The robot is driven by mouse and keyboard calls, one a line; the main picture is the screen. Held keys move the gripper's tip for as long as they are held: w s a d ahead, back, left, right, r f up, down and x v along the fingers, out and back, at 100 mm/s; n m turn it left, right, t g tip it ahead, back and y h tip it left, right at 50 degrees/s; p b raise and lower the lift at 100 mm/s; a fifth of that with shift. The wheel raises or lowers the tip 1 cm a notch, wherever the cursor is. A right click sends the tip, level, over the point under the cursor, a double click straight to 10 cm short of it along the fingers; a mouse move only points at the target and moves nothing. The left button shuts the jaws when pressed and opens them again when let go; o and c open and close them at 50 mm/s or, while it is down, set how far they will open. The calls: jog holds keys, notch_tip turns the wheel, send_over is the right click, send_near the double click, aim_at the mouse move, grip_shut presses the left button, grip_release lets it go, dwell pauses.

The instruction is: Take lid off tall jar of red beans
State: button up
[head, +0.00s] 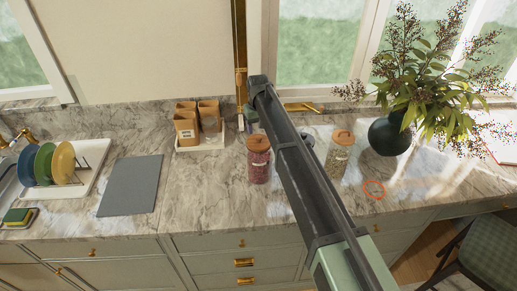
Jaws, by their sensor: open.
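The tall jar of red beans (258,168) stands upright on the marble counter, just left of my arm. Its round brown wooden lid (257,143) sits on top. My dark arm reaches from the lower right up past the jar's right side, and its upper end is near the back wall. My gripper cannot be made out; the arm may hide it.
A second jar (339,157) with pale contents and a wooden lid (343,136) stands right of my arm. A tray (201,144) with wooden canisters, a grey board (131,186) and a plate rack lie left. A dark vase (389,135) stands right. An orange ring (374,189) shows on the counter.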

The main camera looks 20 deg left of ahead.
aim_at(259, 137)
notch_tip(259, 137, down, 6)
jog(key=b, duration=0.5)
jog(key=shift+w+r, duration=0.15)
jog(key=shift+r, duration=0.1)
jog(key=shift+d+r, duration=0.1)
jog(key=shift+r, duration=0.2)
jog(key=shift+c, duration=0.3)
jog(key=c, duration=1)
